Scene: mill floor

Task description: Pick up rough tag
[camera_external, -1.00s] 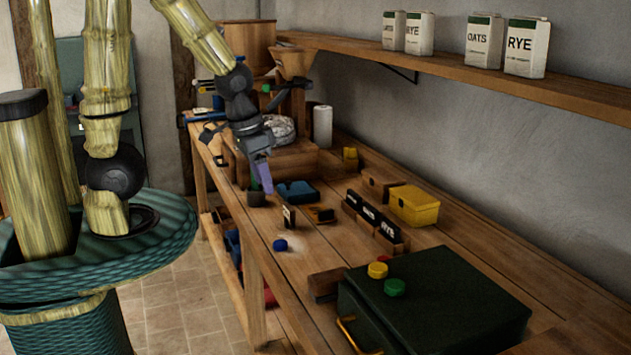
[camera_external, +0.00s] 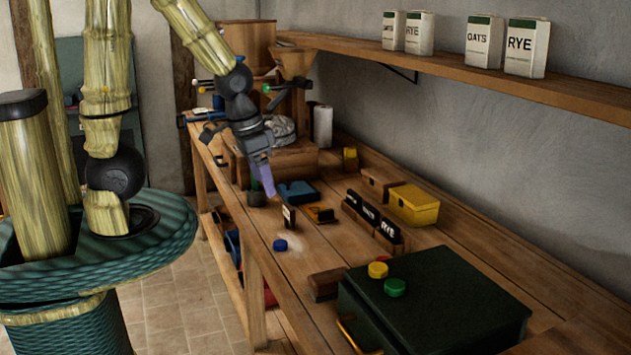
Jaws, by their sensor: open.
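A small upright tag (camera_external: 289,217), pale with a dark top, stands near the front edge of the workbench (camera_external: 330,235). It may be the rough tag; its writing is too small to read. My gripper (camera_external: 270,194), with purple fingers, points down over the bench, a little behind and to the left of this tag. It is open, and I see nothing held in it. The gap between the fingers is hard to see from this side.
A dark cup (camera_external: 256,199) and a blue tray (camera_external: 297,192) stand close to my gripper. A blue cap (camera_external: 280,245) lies in front of the tag. A rack of black labels (camera_external: 372,217), yellow box (camera_external: 414,205) and large green case (camera_external: 440,295) stand to the right.

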